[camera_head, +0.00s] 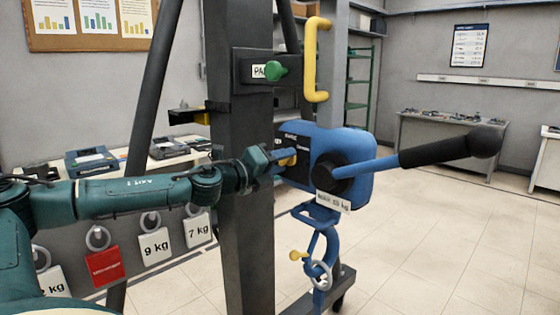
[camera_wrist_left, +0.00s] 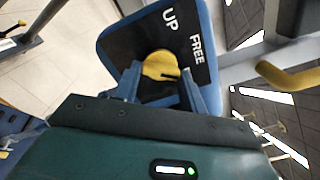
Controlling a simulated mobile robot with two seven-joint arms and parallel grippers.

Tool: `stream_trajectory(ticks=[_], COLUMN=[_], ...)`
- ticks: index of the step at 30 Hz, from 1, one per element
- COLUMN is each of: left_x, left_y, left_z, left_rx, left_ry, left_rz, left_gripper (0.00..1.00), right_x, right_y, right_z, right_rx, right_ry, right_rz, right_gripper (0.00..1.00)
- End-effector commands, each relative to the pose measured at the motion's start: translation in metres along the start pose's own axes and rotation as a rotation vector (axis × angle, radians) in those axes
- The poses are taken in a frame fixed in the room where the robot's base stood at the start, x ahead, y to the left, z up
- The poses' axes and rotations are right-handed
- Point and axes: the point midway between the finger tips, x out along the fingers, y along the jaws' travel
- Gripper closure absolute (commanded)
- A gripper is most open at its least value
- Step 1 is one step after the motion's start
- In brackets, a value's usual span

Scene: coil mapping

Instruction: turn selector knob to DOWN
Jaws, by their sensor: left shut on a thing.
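The selector knob (camera_head: 289,160) is a yellow disc on the left side of the blue hoist housing (camera_head: 358,150). In the left wrist view the knob (camera_wrist_left: 158,64) sits on a black plate (camera_wrist_left: 125,47) printed with UP and FREE. A dark mark shows on the knob's lower right; I cannot tell which word it points to. No DOWN label is readable. My left gripper (camera_head: 284,156) reaches in from the left. In its wrist view its blue fingers (camera_wrist_left: 160,80) stand on either side of the knob and grip it. My right gripper is not in view.
A dark post (camera_head: 245,200) stands beside my left wrist, with a green knob (camera_head: 277,69) higher up. A yellow handle (camera_head: 311,60) rises above the housing. A lever with a black grip (camera_head: 435,150) extends right. A blue hook (camera_head: 318,245) hangs below. Floor at right is clear.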

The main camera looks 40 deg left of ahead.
Motion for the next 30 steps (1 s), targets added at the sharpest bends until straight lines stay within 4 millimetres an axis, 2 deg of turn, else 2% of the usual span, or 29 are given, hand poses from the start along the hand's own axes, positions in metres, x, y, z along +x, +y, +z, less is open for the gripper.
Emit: stream_trajectory(ticks=[9,22,23,30], left_x=[0.0,0.0,-0.0001,0.0], left_y=[0.0007,0.0009,0.0009,0.0008], left_z=[-0.0005,-0.0004,-0.0004,-0.0002], left_rx=[0.081,0.092,0.092,0.089], left_ry=[0.002,0.001,0.001,0.001], left_rz=[0.0,0.001,0.001,0.001], left_gripper=[0.81,0.81,0.57,0.37], right_x=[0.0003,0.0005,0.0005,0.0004], right_y=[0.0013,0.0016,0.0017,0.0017], right_z=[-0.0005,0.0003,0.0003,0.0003], right_rx=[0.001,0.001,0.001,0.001], right_ry=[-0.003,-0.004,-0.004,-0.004], right_rz=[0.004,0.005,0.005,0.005], right_gripper=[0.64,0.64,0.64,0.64])
